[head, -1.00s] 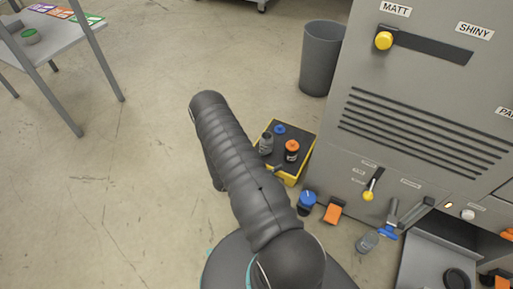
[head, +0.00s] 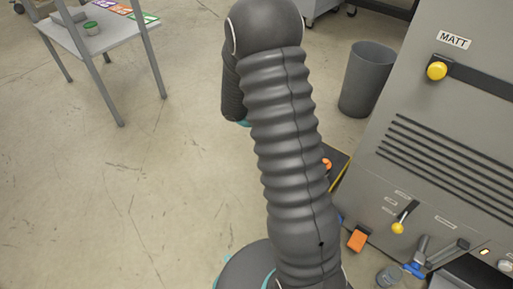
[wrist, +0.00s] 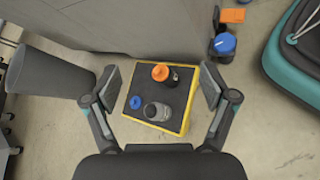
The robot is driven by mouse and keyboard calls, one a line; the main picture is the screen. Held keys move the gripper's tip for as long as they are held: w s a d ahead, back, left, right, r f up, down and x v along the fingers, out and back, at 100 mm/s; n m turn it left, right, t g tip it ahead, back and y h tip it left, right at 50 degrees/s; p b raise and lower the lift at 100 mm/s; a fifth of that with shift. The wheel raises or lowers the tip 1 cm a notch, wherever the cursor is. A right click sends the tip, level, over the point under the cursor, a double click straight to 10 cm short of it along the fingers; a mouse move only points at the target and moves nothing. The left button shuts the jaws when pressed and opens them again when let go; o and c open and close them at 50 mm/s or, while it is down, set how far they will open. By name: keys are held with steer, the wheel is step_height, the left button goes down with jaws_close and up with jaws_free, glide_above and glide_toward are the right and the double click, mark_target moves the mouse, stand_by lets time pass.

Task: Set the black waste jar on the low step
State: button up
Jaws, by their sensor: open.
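The low step (wrist: 178,122), black-topped with yellow edges, stands on the floor below my gripper (wrist: 162,86) in the wrist view. A dark jar with an orange lid (wrist: 161,73) stands on its top, between my fingertips in the picture. My gripper is open and empty. A grey jar (wrist: 156,111) and a small blue-topped item (wrist: 135,102) are also on the step. In the head view my arm covers most of the step (head: 339,168), leaving only the orange lid (head: 327,164) and an edge visible; my gripper is hidden there.
A grey bin (head: 368,80) stands behind the step, beside the grey machine (head: 440,150). A blue-lidded jar (wrist: 224,44) and an orange part (wrist: 232,15) are near the step. A clear jar (head: 389,275) is at the machine's foot. Open floor (head: 120,200) lies left.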

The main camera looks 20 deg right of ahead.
steer(key=s+a+r+m+t+y, duration=0.3)
steer(key=s+a+r+t+y, duration=0.2)
steer(key=a+r, duration=0.5)
steer(key=s+a+r+m+t+y, duration=0.3)
steer(key=s+a+r+t+y, duration=0.2)
steer(key=s+a+r, duration=0.4)
steer(key=shift+s+a+r+t, duration=0.4)
steer(key=shift+a+r+t, duration=0.3)
steer(key=shift+a+r, duration=0.1)
